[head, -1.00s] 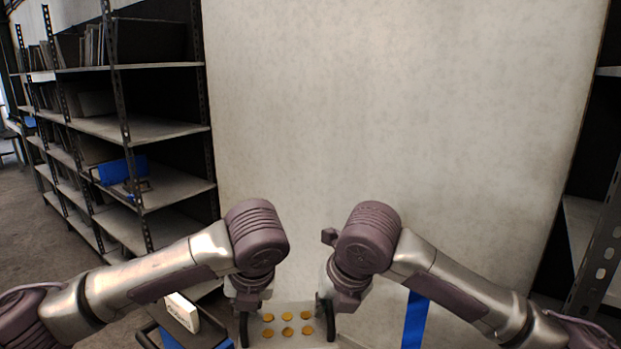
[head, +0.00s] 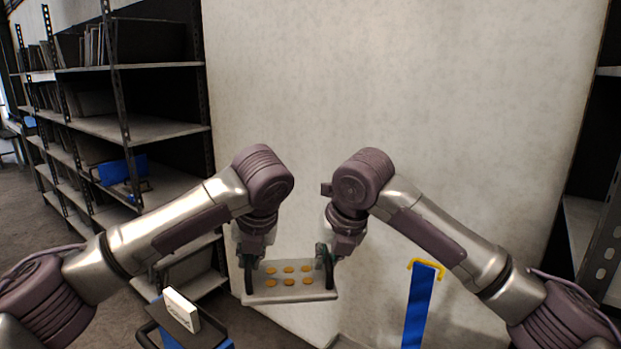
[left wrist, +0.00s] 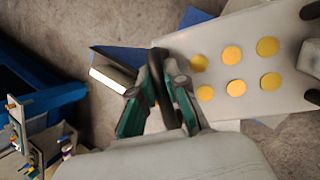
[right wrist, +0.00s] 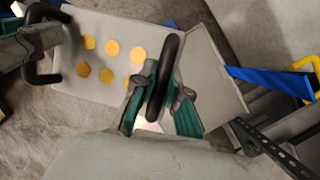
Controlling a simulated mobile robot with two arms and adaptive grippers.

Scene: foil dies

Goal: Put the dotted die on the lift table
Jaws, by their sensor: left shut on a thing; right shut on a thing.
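The dotted die is a pale grey plate with several round gold dots and two black handles; its bare front edge (head: 290,294) shows in the head view. It is held level and clear of the floor between my grippers. My left gripper (head: 249,262) is shut on its left handle, also seen in the left wrist view (left wrist: 157,85). My right gripper (head: 325,255) is shut on its right handle, also seen in the right wrist view (right wrist: 158,88). I cannot make out the lift table for certain.
A dark-edged blue cart or stand (head: 158,334) with a white lettered sign (head: 181,310) stands at lower left. A blue upright (head: 418,308) with a yellow handle (head: 428,264) stands at right. A pale wall (head: 400,90) is ahead; metal shelving (head: 150,128) is at left.

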